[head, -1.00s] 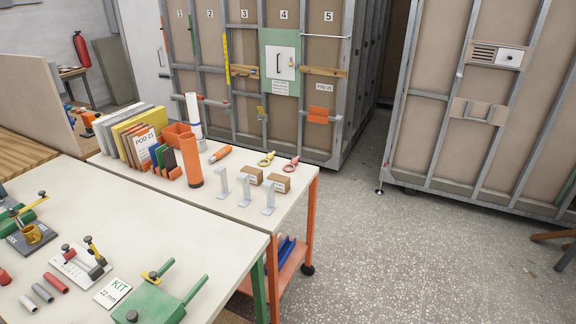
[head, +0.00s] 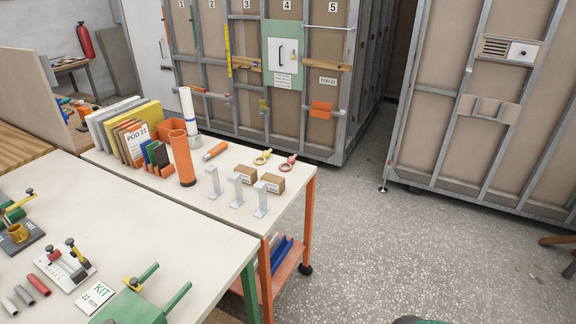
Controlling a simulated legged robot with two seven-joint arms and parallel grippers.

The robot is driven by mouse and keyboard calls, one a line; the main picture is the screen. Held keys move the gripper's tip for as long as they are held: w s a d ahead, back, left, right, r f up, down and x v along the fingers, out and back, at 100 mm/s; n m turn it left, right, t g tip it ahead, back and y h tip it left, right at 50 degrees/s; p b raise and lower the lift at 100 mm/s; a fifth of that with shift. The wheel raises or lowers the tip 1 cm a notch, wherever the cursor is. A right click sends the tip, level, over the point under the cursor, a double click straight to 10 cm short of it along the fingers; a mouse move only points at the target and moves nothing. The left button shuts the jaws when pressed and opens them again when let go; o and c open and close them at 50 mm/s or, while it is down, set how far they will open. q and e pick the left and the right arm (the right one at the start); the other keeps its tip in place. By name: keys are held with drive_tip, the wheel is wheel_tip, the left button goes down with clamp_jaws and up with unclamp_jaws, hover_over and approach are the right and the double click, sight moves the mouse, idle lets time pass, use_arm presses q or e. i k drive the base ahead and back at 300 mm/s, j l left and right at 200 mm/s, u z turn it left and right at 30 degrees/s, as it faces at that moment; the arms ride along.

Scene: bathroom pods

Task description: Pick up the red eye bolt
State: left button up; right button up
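The red eye bolt (head: 288,162) lies near the far right corner of the white trolley top (head: 222,215). It has a ring and a short shank. A yellow eye bolt (head: 262,157) lies just left of it. Two small cardboard boxes stand in front of them, the right one (head: 270,182) closer to the red eye bolt. Neither of my grippers can be made out.
Grey metal brackets (head: 237,190) stand in front of the boxes. An orange tube (head: 181,158) and upright binders (head: 125,130) stand further left. A workbench (head: 150,220) with fixtures adjoins the trolley at the front left. Grey floor is free right of the trolley.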

sight(290, 160)
drive_tip(key=i+u, duration=0.1)
drive_tip(key=u, duration=0.55)
drive_tip(key=i+l+u, duration=0.3)
drive_tip(key=l+u, duration=0.25)
drive_tip(key=l, duration=0.25)
drive_tip(key=i+l+u, duration=0.1)
drive_tip(key=l+u, duration=0.2)
drive_tip(key=l, duration=0.15)
drive_tip(key=l+u, duration=0.25)
drive_tip(key=l, duration=0.25)
drive_tip(key=i, duration=0.05)
